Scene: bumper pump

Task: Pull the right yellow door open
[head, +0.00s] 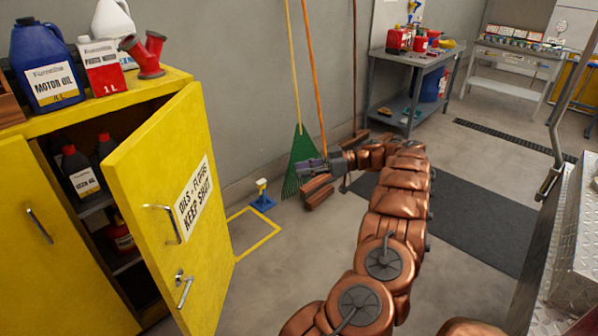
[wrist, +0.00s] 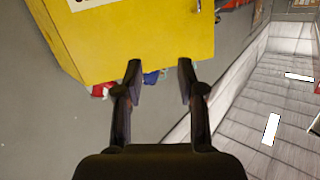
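The right yellow door (head: 170,215) of the cabinet stands partly open, swung out toward the viewer. It has a white sign reading "OILS - FLUIDS KEEP SHUT", a metal bar handle (head: 163,222) and a lower metal latch handle (head: 184,289). The left yellow door (head: 55,235) looks shut. My gripper (head: 308,168) is to the right of the door, apart from both handles. In the wrist view its fingers (wrist: 160,80) are spread with nothing held between them. A yellow panel (wrist: 140,40), apparently the right door, lies beyond the fingertips.
Bottles and cans, including a blue motor oil jug (head: 47,65), stand on the cabinet top. More bottles sit on shelves inside. A green rake (head: 300,160) leans on the wall. A grey workbench (head: 418,75) stands behind.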

